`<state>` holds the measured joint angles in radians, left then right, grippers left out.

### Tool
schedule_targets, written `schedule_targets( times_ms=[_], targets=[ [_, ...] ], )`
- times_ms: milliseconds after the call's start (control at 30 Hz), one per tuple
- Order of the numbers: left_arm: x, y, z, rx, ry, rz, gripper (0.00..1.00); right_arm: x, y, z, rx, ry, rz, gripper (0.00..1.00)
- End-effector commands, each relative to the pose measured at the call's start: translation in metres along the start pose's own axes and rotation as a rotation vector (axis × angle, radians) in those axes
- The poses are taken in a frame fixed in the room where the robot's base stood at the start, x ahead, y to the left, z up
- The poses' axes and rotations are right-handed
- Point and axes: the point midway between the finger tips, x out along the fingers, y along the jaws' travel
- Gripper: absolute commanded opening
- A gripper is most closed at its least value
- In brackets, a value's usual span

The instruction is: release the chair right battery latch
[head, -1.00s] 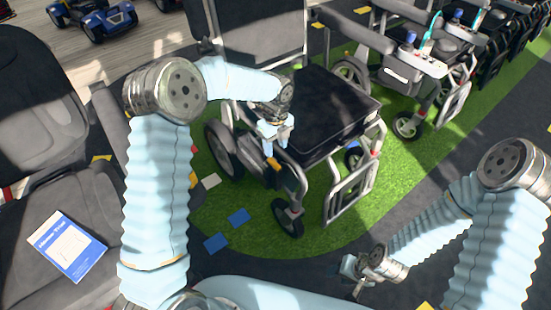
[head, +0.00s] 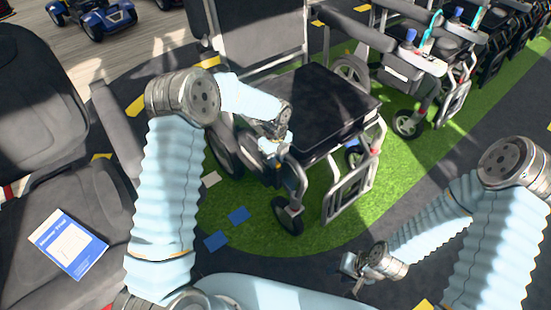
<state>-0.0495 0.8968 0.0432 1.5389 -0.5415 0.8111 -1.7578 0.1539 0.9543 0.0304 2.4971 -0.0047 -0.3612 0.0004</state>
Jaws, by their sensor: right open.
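The chair is a power wheelchair with a black seat (head: 325,108) and a grey frame, in the middle of the head view on the green mat. My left gripper (head: 275,150) is at the chair's near left seat edge, pointing down beside the front frame tube. Its fingers are small and partly merge with the frame, so I cannot tell if they are open or touch anything. The dark battery area (head: 259,168) under the seat is partly covered by my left gripper. I cannot make out the latch now. My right gripper (head: 350,276) is open and empty, low in front of the chair.
More wheelchairs (head: 405,70) stand in a row at the upper right. A grey seat (head: 70,205) with a blue and white booklet (head: 68,244) is at the left. Green mat (head: 300,240) is clear before the chair.

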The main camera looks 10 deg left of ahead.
Motion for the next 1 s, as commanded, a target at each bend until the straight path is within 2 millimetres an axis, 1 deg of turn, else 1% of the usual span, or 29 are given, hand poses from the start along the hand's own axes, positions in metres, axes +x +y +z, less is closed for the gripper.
schedule_targets(
  times_ms=[33,67,267,467,667,1000],
  targets=[
    [0.000,0.000,0.000,0.000,0.000,0.000,0.04,0.000,0.000,0.000,0.000,0.000,0.000,0.43],
    [0.000,0.000,0.000,0.000,0.000,0.000,0.00,0.000,0.000,0.000,0.000,0.000,0.000,0.43],
    [0.000,0.000,0.000,-0.005,0.000,0.000,0.00,0.000,0.000,0.000,0.000,0.000,0.000,0.43],
    [0.001,0.000,0.000,-0.053,0.000,0.000,0.00,0.004,0.002,0.000,0.000,0.000,0.000,0.43],
    [0.002,0.001,-0.001,-0.174,0.000,-0.001,0.00,0.011,0.005,0.000,0.001,0.001,0.001,0.43],
    [0.002,0.004,-0.002,-0.486,0.001,0.000,0.00,0.025,0.011,0.000,0.004,0.002,0.003,0.43]
  ],
)
